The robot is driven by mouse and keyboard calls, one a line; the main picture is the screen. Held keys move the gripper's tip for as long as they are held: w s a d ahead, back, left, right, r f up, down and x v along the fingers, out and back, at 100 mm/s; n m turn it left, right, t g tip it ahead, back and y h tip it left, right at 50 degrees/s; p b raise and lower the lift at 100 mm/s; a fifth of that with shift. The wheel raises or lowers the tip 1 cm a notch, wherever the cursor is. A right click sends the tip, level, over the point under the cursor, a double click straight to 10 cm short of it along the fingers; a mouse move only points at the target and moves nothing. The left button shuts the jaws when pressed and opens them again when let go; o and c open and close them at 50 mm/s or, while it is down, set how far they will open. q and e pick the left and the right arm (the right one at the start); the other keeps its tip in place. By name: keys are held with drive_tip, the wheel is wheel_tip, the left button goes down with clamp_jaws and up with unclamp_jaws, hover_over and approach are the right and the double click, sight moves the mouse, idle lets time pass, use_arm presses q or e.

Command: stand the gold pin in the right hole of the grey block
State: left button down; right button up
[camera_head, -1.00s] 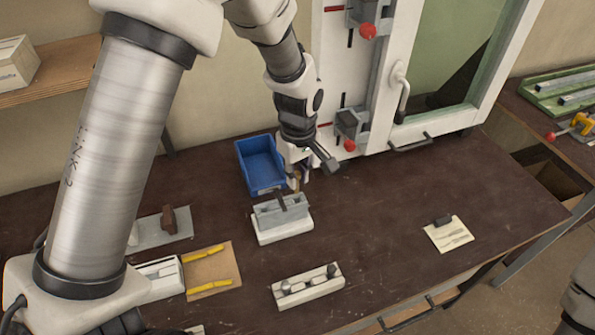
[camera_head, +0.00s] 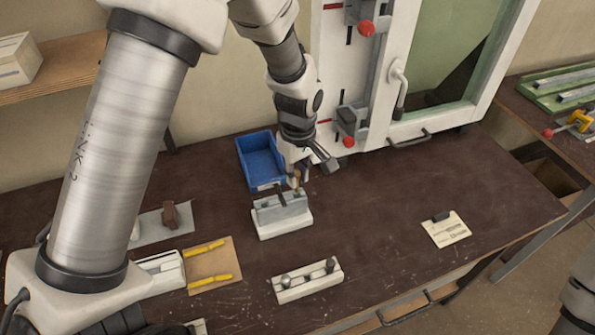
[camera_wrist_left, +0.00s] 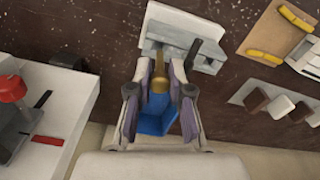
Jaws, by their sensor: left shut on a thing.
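The grey block (camera_head: 292,210) stands on a white base on the bench, left of the picture's middle. It also shows in the wrist view (camera_wrist_left: 165,37). A dark upright piece (camera_wrist_left: 194,50) is at the block, off to one side of the gold pin. My left gripper (camera_head: 297,179) is shut on the gold pin (camera_wrist_left: 160,74), which points towards the block in the wrist view. In the head view the gold pin (camera_head: 296,180) is small and partly hidden by the fingers, at the block's right end. I cannot tell whether its tip touches the block or enters a hole.
A blue bin (camera_head: 259,163) stands just behind the block, close to my left gripper. A white holder (camera_head: 306,284) with small pins lies in front. A card (camera_head: 446,230) with a dark piece lies to the right. The bench between is clear.

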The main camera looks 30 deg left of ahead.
sight(298, 192)
use_arm(q)
drive_tip(key=shift+w+p, duration=0.1)
drive_tip(key=shift+p, duration=0.25)
idle(0.3)
drive_tip(key=shift+f, duration=0.2)
idle(0.4)
drive_tip(key=shift+f+b, duration=1.25)
drive_tip(key=shift+f, duration=1.25)
drive_tip(key=c, duration=1)
unclamp_jaws()
drive_tip(key=shift+r, duration=0.1)
wheel_tip(298, 192, up, 8)
drive_tip(key=p, duration=0.7)
